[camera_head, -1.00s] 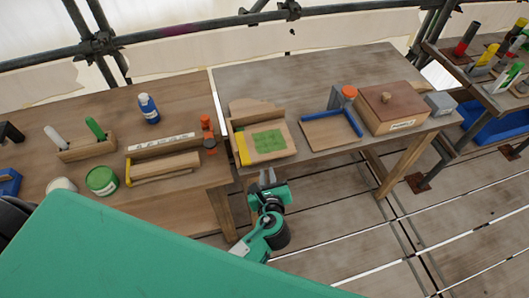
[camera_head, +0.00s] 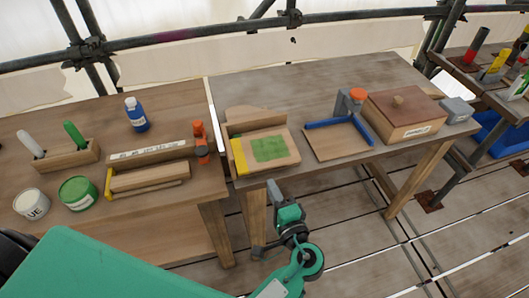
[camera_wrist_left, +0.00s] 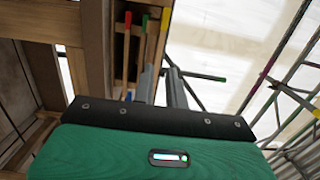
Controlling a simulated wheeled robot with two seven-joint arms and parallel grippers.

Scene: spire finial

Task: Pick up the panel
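The panel, a flat wooden board (camera_head: 283,146) with a green patch and a yellow strip at its left end, lies on the near left part of the middle table, by its front edge. My left gripper (camera_head: 273,187) is in front of that table, below the tabletop and apart from the panel. Its fingers show in the left wrist view (camera_wrist_left: 162,82), with a gap and nothing between them. The panel cannot be made out in that view. My right gripper is not in view.
A blue-edged tray (camera_head: 322,146) and a lidded wooden box (camera_head: 408,116) stand right of the panel. The left table holds a blue bottle (camera_head: 136,117), a green tin (camera_head: 78,193) and an orange-handled clamp (camera_head: 200,139). The middle table's back is clear.

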